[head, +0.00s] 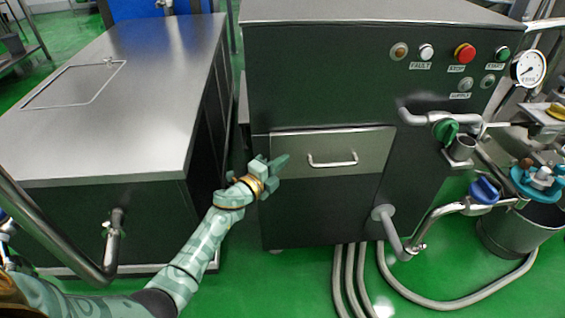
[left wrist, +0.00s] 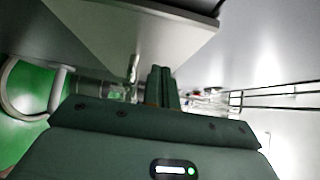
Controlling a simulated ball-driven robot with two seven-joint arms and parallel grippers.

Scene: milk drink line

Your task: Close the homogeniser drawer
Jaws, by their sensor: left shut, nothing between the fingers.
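The homogeniser (head: 330,70) is a dark cabinet with a steel top. Its drawer front (head: 290,146) is a pale grey panel with a bar handle (head: 333,164). A dark line runs along the panel's top edge; I cannot tell how far the drawer stands out. My left gripper (head: 277,166) is at the drawer front's left edge, fingers shut and empty; contact is unclear. In the left wrist view the shut fingers (left wrist: 162,86) point past the drawer front (left wrist: 105,30), with its handle (left wrist: 133,68) just left of them. My right gripper is out of view.
A steel-topped cabinet (head: 130,90) stands left, across a narrow gap. Pipes with a green valve knob (head: 445,130) and a blue one (head: 484,190) stick out right of the drawer. Hoses (head: 350,280) lie on the green floor below; a bucket (head: 510,235) stands far right.

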